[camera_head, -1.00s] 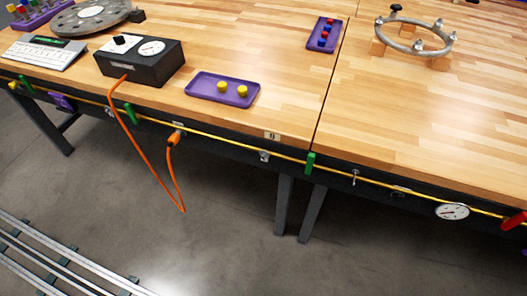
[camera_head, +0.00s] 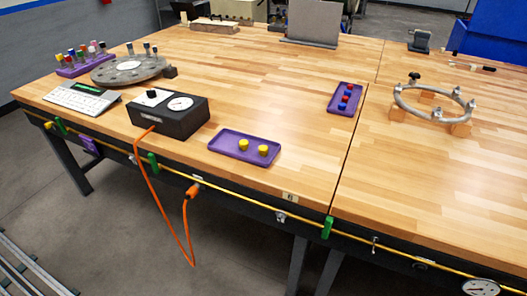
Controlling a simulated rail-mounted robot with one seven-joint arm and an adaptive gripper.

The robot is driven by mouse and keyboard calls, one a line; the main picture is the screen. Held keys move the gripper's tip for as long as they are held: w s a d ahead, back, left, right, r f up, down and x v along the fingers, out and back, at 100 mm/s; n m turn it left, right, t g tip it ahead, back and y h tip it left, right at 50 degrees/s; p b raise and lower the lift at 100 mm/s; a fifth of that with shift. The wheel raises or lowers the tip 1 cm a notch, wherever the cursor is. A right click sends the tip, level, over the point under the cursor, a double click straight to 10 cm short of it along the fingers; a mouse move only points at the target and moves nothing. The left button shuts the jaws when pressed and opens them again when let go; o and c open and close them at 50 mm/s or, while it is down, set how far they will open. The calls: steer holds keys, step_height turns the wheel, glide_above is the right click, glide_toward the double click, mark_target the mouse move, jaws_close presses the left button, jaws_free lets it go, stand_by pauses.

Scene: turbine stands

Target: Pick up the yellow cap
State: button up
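Two yellow caps lie in a purple tray (camera_head: 228,153) near the front edge of the wooden table. The left yellow cap (camera_head: 243,145) and the right yellow cap (camera_head: 263,150) sit apart from each other, with bare tray around them. My gripper does not show in the head view.
A black gauge box (camera_head: 168,116) with an orange cable (camera_head: 160,200) stands left of the tray. A second purple tray (camera_head: 333,104) holds red and blue caps. A metal ring (camera_head: 434,105) stands on wooden blocks at right. The table between the trays is clear.

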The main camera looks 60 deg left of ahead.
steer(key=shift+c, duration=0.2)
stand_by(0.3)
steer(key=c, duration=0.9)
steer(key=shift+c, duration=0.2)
